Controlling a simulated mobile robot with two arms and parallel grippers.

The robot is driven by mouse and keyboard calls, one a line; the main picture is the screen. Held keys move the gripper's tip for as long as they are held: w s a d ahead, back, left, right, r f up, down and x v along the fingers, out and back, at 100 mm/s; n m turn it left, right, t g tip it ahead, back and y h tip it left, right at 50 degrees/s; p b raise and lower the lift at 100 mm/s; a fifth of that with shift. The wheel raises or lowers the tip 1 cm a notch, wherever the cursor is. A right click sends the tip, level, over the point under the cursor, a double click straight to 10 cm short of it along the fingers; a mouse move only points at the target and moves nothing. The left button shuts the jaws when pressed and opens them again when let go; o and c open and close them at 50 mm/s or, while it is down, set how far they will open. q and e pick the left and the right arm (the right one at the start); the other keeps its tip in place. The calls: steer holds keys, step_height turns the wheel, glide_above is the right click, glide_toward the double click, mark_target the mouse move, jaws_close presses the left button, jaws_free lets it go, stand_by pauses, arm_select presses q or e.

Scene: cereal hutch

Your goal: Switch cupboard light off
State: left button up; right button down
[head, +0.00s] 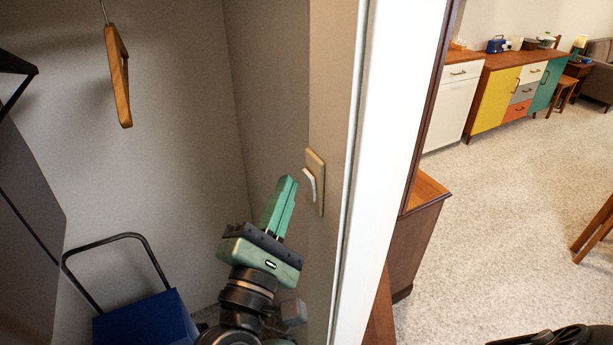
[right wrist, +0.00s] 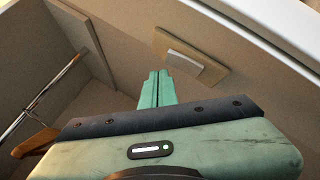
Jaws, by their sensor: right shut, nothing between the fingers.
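The light switch is a white rocker (head: 309,185) on a beige plate (head: 317,167), fixed to the cupboard's inner side wall near the door frame. In the right wrist view the rocker (right wrist: 189,61) and plate (right wrist: 211,69) show just above and right of my fingertips. My right gripper (head: 288,181) is shut and empty, its green fingers pointing up just left of the rocker. It also shows in the right wrist view (right wrist: 158,74). A small gap seems to lie between fingertips and rocker; I cannot tell for certain whether they touch. My left gripper is not in view.
A white door frame (head: 387,150) stands right of the switch. Inside the cupboard are a wooden hanger (head: 118,80) and a blue cart (head: 148,320) with a black handle. Outside, a wooden cabinet (head: 418,235) stands beside the frame; the carpet (head: 500,220) beyond is mostly clear.

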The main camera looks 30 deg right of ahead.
stand_by(0.9)
steer(key=shift+d+b, duration=0.45)
steer(key=shift+b, duration=0.05)
steer(key=shift+d+r, duration=0.1)
steer(key=shift+d, duration=0.2)
stand_by(0.6)
steer(key=shift+a+b, duration=0.85)
